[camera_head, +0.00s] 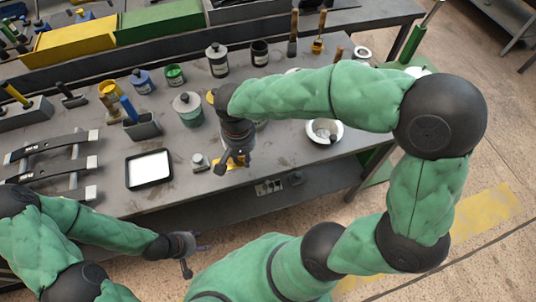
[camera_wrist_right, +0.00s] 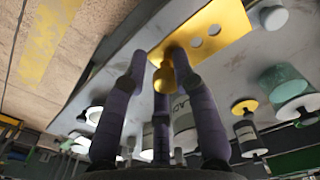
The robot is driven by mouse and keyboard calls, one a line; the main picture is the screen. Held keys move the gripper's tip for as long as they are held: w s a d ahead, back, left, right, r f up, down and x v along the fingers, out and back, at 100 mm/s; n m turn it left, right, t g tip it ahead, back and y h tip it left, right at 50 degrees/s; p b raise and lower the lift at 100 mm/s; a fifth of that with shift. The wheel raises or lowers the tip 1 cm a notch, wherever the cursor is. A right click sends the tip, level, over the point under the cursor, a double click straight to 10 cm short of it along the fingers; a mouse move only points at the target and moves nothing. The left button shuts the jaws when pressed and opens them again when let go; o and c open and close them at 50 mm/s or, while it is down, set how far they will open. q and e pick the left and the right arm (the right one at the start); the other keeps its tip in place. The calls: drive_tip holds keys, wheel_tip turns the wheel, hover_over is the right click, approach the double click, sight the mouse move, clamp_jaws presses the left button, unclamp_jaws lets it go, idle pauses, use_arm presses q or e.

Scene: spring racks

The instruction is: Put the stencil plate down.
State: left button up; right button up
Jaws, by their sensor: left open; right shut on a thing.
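The stencil plate is a flat yellow plate with round holes. In the head view the stencil plate (camera_head: 220,169) shows partly, under my right gripper (camera_head: 236,158), near the front edge of the grey bench. In the right wrist view the plate (camera_wrist_right: 228,22) lies beyond the fingertips, over or on the bench surface; I cannot tell whether it touches. My right gripper (camera_wrist_right: 168,72) is shut on the plate at a small yellow knob, its fingers around it. My left gripper (camera_head: 187,252) is open and empty, in front of the bench edge.
A black-rimmed white tray (camera_head: 149,186) lies left of the plate, and a small metal pot (camera_head: 200,162) stands close beside it. A green-grey jar (camera_head: 187,108) stands behind. A white bowl (camera_head: 325,131) is to the right. The bench's front edge (camera_head: 290,171) is close.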

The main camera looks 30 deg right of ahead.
drive_tip(key=w+d+f+b, duration=0.2)
drive_tip(key=d+f, duration=0.2)
drive_tip(key=d, duration=0.4)
drive_tip(key=b, duration=0.2)
hover_over(276, 154)
drive_tip(key=f, duration=0.5)
drive_tip(key=shift+s+a, duration=0.1)
drive_tip(key=shift+a, duration=0.3)
drive_tip(key=shift+d+f, duration=0.25)
drive_tip(key=shift+f, duration=0.05)
drive_tip(key=shift+f+b, duration=0.65)
drive_tip(key=shift+f, duration=0.95)
drive_tip(key=shift+f, duration=0.1)
drive_tip(key=o, duration=1)
